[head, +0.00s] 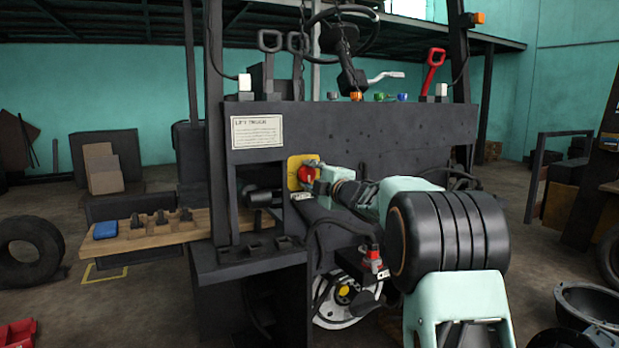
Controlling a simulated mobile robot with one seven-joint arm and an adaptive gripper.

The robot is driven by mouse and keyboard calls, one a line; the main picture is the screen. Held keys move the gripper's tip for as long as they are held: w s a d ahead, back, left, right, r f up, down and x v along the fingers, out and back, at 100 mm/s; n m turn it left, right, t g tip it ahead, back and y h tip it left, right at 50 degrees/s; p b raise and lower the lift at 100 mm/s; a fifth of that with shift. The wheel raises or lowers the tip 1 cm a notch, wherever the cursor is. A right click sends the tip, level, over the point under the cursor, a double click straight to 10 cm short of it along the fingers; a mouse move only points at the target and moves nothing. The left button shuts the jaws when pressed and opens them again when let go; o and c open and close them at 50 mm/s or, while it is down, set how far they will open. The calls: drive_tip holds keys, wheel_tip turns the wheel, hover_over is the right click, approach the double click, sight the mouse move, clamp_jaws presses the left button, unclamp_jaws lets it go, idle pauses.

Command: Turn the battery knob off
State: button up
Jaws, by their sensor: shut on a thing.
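The battery knob (306,174) is red and sits on a yellow plate (293,166) on the front of the dark forklift body (390,133), below a white "LIFT TRUCK" label. My gripper (315,177) is at the knob, reaching in from the right, and is shut on it. My gripper and wrist hide the knob's right side. The knob's exact turn angle is too small to read.
A red-topped part (373,260) with a hose stands below my arm. A wooden bench (165,232) with a blue box (105,229) is at left. A dark post (217,120) rises left of the knob. A steering wheel (343,14) and levers are above.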

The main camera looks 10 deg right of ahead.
drive_tip(key=o, duration=1.2)
drive_tip(key=shift+c, duration=0.2)
drive_tip(key=v, duration=1.2)
